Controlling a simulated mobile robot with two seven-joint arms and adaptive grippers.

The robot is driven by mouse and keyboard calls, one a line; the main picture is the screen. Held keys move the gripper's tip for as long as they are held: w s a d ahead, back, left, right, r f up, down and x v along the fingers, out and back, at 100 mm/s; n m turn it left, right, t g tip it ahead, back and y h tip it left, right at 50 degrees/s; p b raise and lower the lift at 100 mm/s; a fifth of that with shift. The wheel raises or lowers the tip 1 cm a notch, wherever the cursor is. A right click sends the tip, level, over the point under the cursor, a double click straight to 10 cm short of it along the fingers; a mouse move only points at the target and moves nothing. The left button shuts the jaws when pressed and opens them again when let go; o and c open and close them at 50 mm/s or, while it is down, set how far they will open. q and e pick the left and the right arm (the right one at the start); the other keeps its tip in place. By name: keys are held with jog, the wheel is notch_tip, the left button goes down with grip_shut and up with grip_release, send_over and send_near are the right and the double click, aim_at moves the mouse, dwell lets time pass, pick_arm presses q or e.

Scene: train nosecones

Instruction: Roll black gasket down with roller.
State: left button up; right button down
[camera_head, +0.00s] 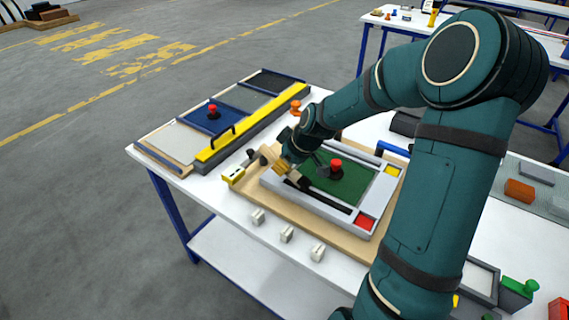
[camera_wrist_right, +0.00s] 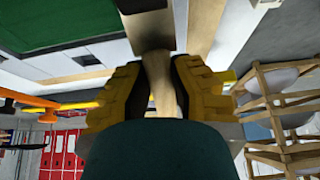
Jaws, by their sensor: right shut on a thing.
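The black gasket (camera_head: 335,203) is a dark strip along the near side of a light grey frame. The frame (camera_head: 308,207) lies on a wooden board around a green panel (camera_head: 354,187). My right gripper (camera_head: 284,167) is over the frame's left corner, its yellow fingers shut on the roller's wooden handle (camera_head: 267,153). In the right wrist view, the handle (camera_wrist_right: 160,85) runs between the fingers to a dark grey head (camera_wrist_right: 148,28). The head appears close to the gasket's left end; I cannot tell whether it touches. My left gripper is out of view.
A red knob (camera_head: 336,165) stands on the green panel. Several small white blocks (camera_head: 287,234) lie along the table's front. My right arm covers the table's right middle.

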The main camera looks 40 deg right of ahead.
aim_at(300, 179)
jog(key=shift+s+d, duration=0.15)
jog(key=shift+s, duration=0.4)
jog(key=shift+s+d, duration=0.15)
jog(key=shift+s, duration=0.35)
jog(key=shift+b, duration=0.45)
dwell(0.5)
jog(key=shift+s+d+b, duration=0.15)
jog(key=shift+s+b, duration=0.05)
jog(key=shift+s, duration=0.3)
jog(key=shift+s+d+b, duration=0.15)
jog(key=shift+s+b, duration=0.05)
jog(key=shift+s, duration=0.3)
dwell(0.8)
jog(key=shift+b, duration=0.35)
dwell(1.2)
jog(key=shift+s, duration=0.15)
jog(key=shift+s+d+b, duration=0.15)
jog(key=shift+s+b, duration=0.2)
jog(key=shift+s+d, duration=0.15)
jog(key=shift+s, duration=0.35)
jog(key=shift+f+b, duration=0.1)
jog(key=shift+b, duration=0.55)
dwell(1.0)
